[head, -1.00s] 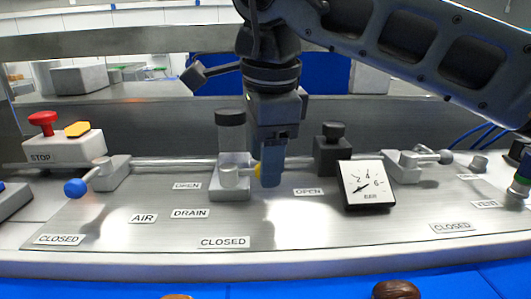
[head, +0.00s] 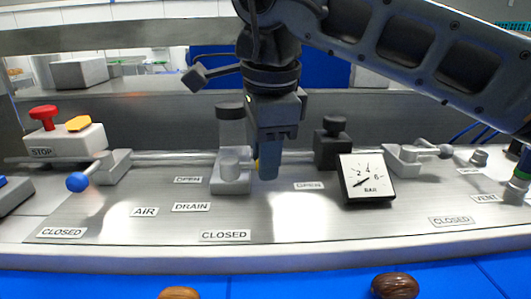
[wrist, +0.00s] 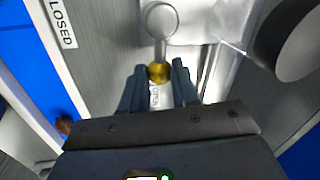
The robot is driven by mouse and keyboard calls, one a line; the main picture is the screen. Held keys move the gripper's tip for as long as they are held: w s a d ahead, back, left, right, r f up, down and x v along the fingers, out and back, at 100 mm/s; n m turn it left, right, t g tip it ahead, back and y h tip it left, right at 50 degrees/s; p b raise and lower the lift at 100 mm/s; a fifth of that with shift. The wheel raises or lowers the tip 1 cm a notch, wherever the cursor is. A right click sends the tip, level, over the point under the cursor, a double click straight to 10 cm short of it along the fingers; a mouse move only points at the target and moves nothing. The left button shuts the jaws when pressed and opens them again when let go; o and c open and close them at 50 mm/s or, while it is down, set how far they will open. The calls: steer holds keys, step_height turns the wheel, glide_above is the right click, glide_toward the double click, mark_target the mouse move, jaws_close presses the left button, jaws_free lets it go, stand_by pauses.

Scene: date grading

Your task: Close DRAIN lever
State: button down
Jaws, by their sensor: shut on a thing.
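The DRAIN valve (head: 231,172) stands mid-panel behind its DRAIN label (head: 191,207), with a CLOSED label (head: 225,236) in front and an OPEN label (head: 308,186) to its right. Its short metal lever (wrist: 160,22) ends in a yellow ball knob (wrist: 159,72). In the wrist view the knob lies between the two fingers of my gripper (wrist: 158,84), which is shut on it. In the head view my gripper (head: 268,168) hides most of the knob; the lever points right from the valve, away from the CLOSED label.
The AIR lever with a blue knob (head: 77,182) and a red STOP button box (head: 66,142) are at the left. A pressure gauge (head: 367,178) stands close to the right of my gripper. The VENT lever (head: 422,152) is farther right.

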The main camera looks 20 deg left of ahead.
steer(key=shift+s, duration=0.1)
steer(key=shift+s+d+f+m+b, duration=0.15)
steer(key=shift+s+m+b, duration=0.15)
steer(key=shift+m+b, duration=0.75)
steer(key=shift+s+m+h+b, duration=0.4)
steer(key=shift+s+m+b, duration=0.25)
steer(key=shift+m+b, duration=0.5)
steer(key=m+b, duration=0.1)
steer(key=s+m+b, duration=0.1)
steer(key=m, duration=0.1)
steer(key=s+m+h+b, duration=0.1)
steer(key=shift+a+m, duration=0.2)
steer(key=shift+m, duration=0.1)
steer(key=m, duration=0.1)
steer(key=s+a+m+b, duration=0.1)
steer(key=m, duration=0.1)
steer(key=m+b, duration=0.1)
steer(key=shift+s+a+m+h, duration=0.15)
steer(key=shift+s+m+h, duration=0.15)
steer(key=shift+s, duration=0.1)
steer(key=shift+s+a+r+m+h+b, duration=0.1)
steer(key=shift+s+a+m+h, duration=0.15)
steer(key=shift+m, duration=0.5)
steer(key=shift+s+a+r+m+b, duration=0.15)
steer(key=shift+a+m, duration=0.15)
steer(key=shift+m, duration=0.4)
steer(key=shift+s+a+f+m+h+b, duration=0.15)
steer(key=shift+a+m, duration=0.15)
steer(key=shift+m, duration=0.45)
steer(key=shift+r, duration=0.1)
